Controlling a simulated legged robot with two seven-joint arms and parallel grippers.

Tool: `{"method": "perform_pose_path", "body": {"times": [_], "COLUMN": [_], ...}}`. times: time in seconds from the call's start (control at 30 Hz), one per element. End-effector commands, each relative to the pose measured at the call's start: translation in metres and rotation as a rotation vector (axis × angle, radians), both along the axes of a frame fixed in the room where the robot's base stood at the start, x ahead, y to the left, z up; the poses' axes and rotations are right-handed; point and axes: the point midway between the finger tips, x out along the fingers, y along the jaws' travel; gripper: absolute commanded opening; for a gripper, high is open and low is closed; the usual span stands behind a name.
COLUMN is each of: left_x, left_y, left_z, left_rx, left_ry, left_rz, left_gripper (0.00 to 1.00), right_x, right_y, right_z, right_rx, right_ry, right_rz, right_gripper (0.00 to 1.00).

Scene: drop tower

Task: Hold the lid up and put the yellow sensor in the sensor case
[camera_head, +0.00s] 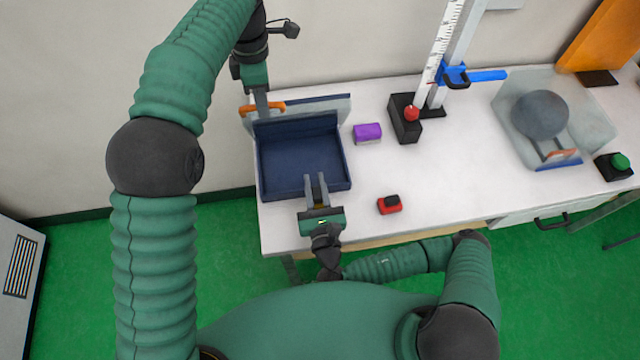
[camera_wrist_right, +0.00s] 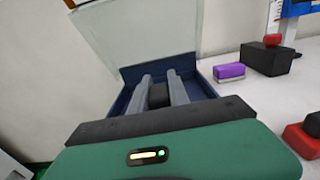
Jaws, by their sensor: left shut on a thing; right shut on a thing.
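The sensor case (camera_head: 345,178) is an open dark blue box at the left of the table. Its pale lid (camera_head: 325,106) stands raised at the back, and it also shows in the wrist view (camera_wrist_right: 145,35). My left gripper (camera_head: 262,106) is shut on the lid's orange handle (camera_head: 277,106). My right gripper (camera_head: 317,180) reaches over the case's front wall, fingers pointing in. It is shut on a small block, whose dark part (camera_wrist_right: 158,95) shows between the fingers in the wrist view.
A purple block (camera_head: 367,133) lies right of the case. A red block with a black top (camera_head: 390,204) sits near the front edge. Behind stand a black box with a red button (camera_head: 404,120) and a ruler tower (camera_head: 440,50). A clear bin with a grey ball (camera_head: 540,115) is further right.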

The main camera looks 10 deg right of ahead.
Motion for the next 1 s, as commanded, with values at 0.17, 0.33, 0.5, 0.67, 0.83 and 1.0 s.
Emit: {"method": "perform_pose_path", "body": {"times": [0.17, 0.33, 0.5, 0.67, 0.83, 1.0], "left_x": [0.001, 0.001, 0.001, 0.001, 0.001, 0.001], "left_y": [0.001, 0.001, 0.001, 0.001, 0.001, 0.001], "left_z": [-0.002, -0.002, -0.002, -0.002, -0.002, -0.002], "left_rx": [0.002, 0.002, 0.002, 0.002, 0.002, 0.002], "left_ry": [0.000, 0.000, 0.000, 0.000, 0.000, 0.000], "left_rz": [0.001, 0.001, 0.001, 0.002, 0.001, 0.001], "left_gripper": [0.00, 0.00, 0.00, 0.00, 0.00, 0.00], "right_x": [0.022, 0.042, 0.062, 0.081, 0.100, 0.107], "right_y": [0.000, 0.000, 0.000, -0.001, 0.000, 0.000], "right_z": [-0.003, -0.006, -0.009, -0.013, -0.020, -0.036], "right_rx": [-0.001, 0.000, -0.001, -0.001, 0.000, -0.002], "right_ry": [-0.001, -0.001, -0.001, -0.001, 0.000, 0.001], "right_rz": [-0.001, -0.001, -0.001, -0.001, -0.001, 0.000], "right_gripper": [0.00, 0.00, 0.00, 0.00, 0.00, 0.00]}}
